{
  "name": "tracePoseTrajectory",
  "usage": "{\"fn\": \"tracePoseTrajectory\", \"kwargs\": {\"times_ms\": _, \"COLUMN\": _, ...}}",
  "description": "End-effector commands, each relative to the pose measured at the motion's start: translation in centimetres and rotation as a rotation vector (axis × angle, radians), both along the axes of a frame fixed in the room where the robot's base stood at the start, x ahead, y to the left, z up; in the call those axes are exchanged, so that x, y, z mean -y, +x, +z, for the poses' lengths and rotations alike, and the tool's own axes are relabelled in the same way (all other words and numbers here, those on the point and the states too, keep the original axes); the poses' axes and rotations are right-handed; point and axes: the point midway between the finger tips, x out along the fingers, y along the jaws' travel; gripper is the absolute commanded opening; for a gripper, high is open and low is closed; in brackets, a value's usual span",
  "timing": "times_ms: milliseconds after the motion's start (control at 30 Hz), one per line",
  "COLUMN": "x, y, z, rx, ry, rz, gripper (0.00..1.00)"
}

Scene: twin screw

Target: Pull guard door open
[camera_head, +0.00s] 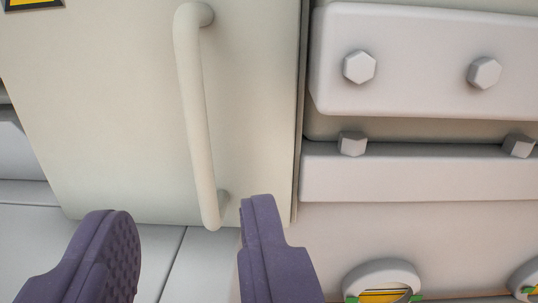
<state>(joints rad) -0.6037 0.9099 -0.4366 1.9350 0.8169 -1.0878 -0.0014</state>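The guard door (105,110) is a cream panel filling the upper left of the view. Its right edge lies along a dark gap beside the bolted machine body. A cream bar handle (195,110) runs roughly vertically on the door, near that edge. My gripper (185,215) shows as two purple fingers at the bottom. They are spread wide apart with nothing between them. The handle's lower end shows in the picture between the fingertips, close to the right one. I cannot tell how far the fingers are from the handle in depth.
Right of the door are pale blocks with hex bolts, one block (430,175) below another (425,95). Round parts with yellow and green marks (382,285) sit at the lower right. A yellow warning label (32,3) is at the top left. A pale surface (205,262) lies below the door.

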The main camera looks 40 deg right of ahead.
Motion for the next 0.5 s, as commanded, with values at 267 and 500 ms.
{"fn": "tracePoseTrajectory", "kwargs": {"times_ms": 267, "x": 2.1, "y": 4.2, "z": -0.2, "rx": 0.005, "ry": -0.003, "rz": -0.003, "gripper": 0.38}}
{"fn": "tracePoseTrajectory", "kwargs": {"times_ms": 500, "x": 3.0, "y": 6.5, "z": -0.1, "rx": 0.004, "ry": -0.002, "rz": -0.001, "gripper": 0.38}}
